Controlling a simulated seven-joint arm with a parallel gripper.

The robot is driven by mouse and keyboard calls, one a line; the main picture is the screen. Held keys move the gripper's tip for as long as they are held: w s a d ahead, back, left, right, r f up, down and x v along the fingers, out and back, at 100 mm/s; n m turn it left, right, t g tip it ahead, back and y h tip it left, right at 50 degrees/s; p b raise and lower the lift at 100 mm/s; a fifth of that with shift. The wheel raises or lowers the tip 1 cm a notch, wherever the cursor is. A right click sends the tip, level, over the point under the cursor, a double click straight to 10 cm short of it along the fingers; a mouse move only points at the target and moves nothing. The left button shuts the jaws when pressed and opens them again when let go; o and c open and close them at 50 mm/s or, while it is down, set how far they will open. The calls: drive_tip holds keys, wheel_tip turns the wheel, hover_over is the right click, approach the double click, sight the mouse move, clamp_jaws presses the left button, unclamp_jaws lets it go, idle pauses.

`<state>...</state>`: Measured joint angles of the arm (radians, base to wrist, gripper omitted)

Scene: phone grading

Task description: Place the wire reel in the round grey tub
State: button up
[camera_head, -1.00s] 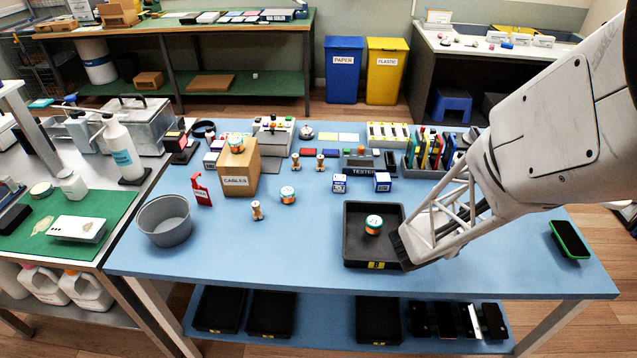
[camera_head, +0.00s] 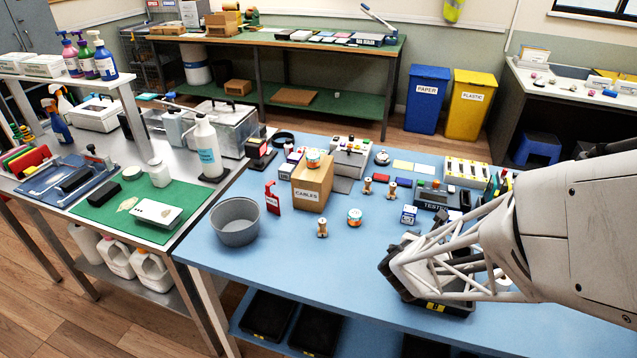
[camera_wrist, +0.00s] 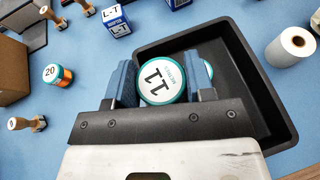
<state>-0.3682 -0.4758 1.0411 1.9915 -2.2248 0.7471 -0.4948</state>
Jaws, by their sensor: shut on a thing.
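My gripper (camera_head: 392,266) is over the black tray (camera_head: 462,311). In the wrist view, its blue fingers (camera_wrist: 164,86) are shut on a wire reel (camera_wrist: 162,80) with a teal rim and a white label reading "11 METRES". I cannot tell whether the reel is lifted clear of the tray floor. A teal edge shows beside the right finger; I cannot tell what it belongs to. In the head view, my gripper hides the held reel. The round grey tub (camera_head: 236,224) stands empty at the left end of the blue table, well left of my gripper.
Another reel (camera_head: 354,217), marked "20" in the wrist view (camera_wrist: 58,76), stands on the table.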

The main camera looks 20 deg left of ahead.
drive_tip(key=s+a+r+n+y, duration=0.1)
drive_tip(key=s+a+n+y, duration=0.2)
drive_tip(key=a, duration=0.7)
drive_tip(key=s+a+r+n+y, duration=0.1)
drive_tip(key=s+a+n+y, duration=0.2)
drive_tip(key=a, duration=0.7)
drive_tip(key=s+a+n+g+y, duration=0.1)
drive_tip(key=s+a+n+y, duration=0.2)
drive_tip(key=a, duration=0.6)
drive_tip(key=s+a+r+n+g+y, duration=0.1)
drive_tip(key=s+a+n+g+y, duration=0.1)
drive_tip(key=s+a, duration=0.5)
drive_tip(key=shift+s+a+n+y, duration=0.35)
drive_tip(key=shift+a+n+y, duration=0.15)
drive_tip(key=shift+a+y, duration=0.45)
drive_tip(key=shift+w+r, duration=0.1)
drive_tip(key=w+a+f, duration=0.1)
drive_tip(key=w+a, duration=0.9)
drive_tip(key=a, duration=0.1)
drive_tip(key=shift+a+f, duration=0.2)
drive_tip(key=shift+w+a+f, duration=0.1)
drive_tip(key=shift+a+f, duration=0.05)
drive_tip(key=shift+f, duration=0.75)
drive_tip(key=shift+w+a+f, duration=0.1)
drive_tip(key=shift+f, duration=0.8)
drive_tip(key=shift+f+g, duration=0.3)
drive_tip(key=shift+f, duration=0.25)
